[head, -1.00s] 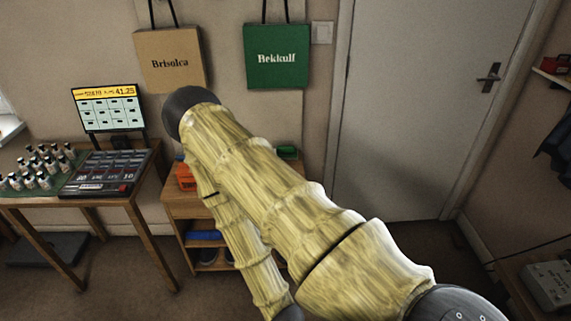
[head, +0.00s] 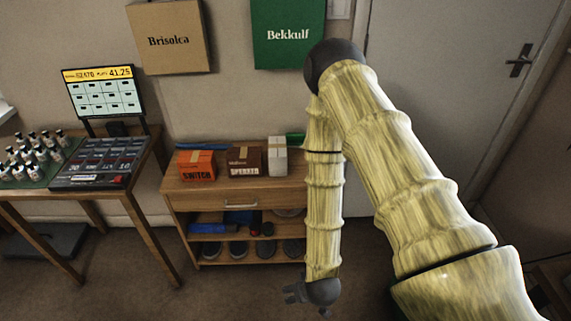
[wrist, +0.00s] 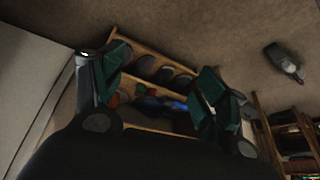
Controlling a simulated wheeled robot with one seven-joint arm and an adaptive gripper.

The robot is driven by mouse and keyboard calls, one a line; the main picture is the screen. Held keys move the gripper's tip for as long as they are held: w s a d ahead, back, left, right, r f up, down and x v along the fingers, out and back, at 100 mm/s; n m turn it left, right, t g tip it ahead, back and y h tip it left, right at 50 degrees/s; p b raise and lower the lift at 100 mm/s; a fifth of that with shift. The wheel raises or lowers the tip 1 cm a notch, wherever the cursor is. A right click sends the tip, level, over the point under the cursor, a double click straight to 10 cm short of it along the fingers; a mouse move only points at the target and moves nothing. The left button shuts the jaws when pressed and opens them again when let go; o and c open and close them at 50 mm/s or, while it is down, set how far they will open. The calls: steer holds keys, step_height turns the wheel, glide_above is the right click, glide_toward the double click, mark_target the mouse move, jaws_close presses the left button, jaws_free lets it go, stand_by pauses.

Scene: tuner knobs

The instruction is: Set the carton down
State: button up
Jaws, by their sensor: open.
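Three small cartons stand in a row on top of the wooden cabinet (head: 225,190) in the head view: an orange one marked SWITCH (head: 197,167), a brown one marked SPEAKER (head: 244,162) and a white one (head: 278,157) at the right. Which one the task means cannot be told. My gripper (head: 298,293) hangs low in front of the cabinet's right side, well below the cartons. In the wrist view its dark green finger pads (wrist: 162,76) are spread apart with no carton between them.
A green item (head: 296,139) lies behind the white carton, partly hidden by my arm. Shoes (head: 238,249) and a blue item (head: 207,228) fill the cabinet's shelves. A table with a register (head: 102,160) and small bottles (head: 30,152) stands at left. A door (head: 450,90) is at right.

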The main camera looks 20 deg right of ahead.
steer(key=w+t+b, duration=0.4)
steer(key=w, duration=0.8)
steer(key=m+t+h+b, duration=0.3)
steer(key=t+h+b, duration=0.3)
steer(key=t+b, duration=0.3)
glide_toward(277, 149)
steer(key=w, duration=0.1)
steer(key=w+d+b, duration=0.1)
steer(key=w, duration=0.1)
steer(key=shift+w+d+f+g, duration=0.1)
steer(key=shift+w+d+g, duration=0.05)
steer(key=shift+w+g, duration=0.15)
steer(key=shift+f+b+x, duration=0.2)
steer(key=shift+b+x, duration=0.4)
steer(key=shift+x, duration=2.4)
steer(key=c, duration=0.9)
steer(key=shift+r, duration=0.15)
